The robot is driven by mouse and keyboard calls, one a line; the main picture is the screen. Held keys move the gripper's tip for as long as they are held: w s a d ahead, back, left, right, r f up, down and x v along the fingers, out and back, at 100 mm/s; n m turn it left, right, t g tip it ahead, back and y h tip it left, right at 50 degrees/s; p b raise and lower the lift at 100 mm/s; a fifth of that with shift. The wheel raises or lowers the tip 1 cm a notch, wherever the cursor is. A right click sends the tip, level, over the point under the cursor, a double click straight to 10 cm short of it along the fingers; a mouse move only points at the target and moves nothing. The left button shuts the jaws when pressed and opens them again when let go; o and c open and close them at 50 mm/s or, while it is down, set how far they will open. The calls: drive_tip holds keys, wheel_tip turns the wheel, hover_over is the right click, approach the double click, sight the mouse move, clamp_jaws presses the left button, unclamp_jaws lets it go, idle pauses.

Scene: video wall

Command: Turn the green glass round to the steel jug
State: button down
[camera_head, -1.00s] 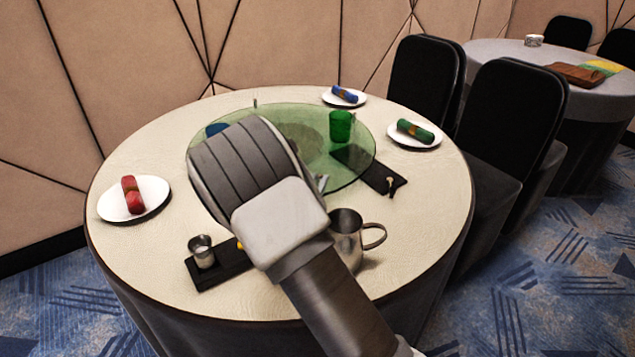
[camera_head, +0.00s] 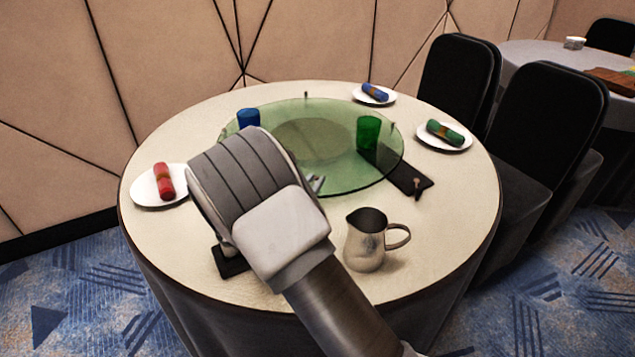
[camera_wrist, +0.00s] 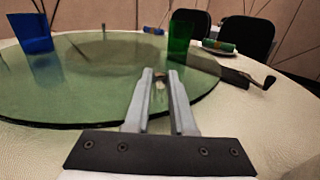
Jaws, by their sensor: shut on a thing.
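The green glass (camera_head: 369,132) stands upright at the right side of the round green glass turntable (camera_head: 345,180); it also shows in the wrist view (camera_wrist: 181,38). The steel jug (camera_head: 366,243) stands on the table in front of the turntable, apart from it, handle to the right; the wrist view does not show it. My gripper (camera_wrist: 160,80) is at the near rim of the turntable, shut on a small upright peg, which shows only partly between the fingers. In the head view my wrist hides most of the fingers.
A blue glass (camera_head: 248,118) stands at the turntable's far left. Plates with red (camera_head: 146,191), blue (camera_head: 366,99) and green (camera_head: 460,146) rolled napkins stand around it. A dark board (camera_head: 420,184) lies partly under the right rim. Another board (camera_head: 228,266) is mostly behind my arm. Chairs stand right.

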drive_tip(key=c, duration=0.8)
unclamp_jaws()
drive_tip(key=shift+w, duration=0.15)
drive_tip(key=shift+o, duration=0.2)
drive_tip(key=p+v, duration=0.3)
drive_tip(key=v, duration=1.4)
drive_tip(key=shift+s+a, duration=0.15)
drive_tip(key=shift+s, duration=0.05)
drive_tip(key=shift+c, duration=0.3)
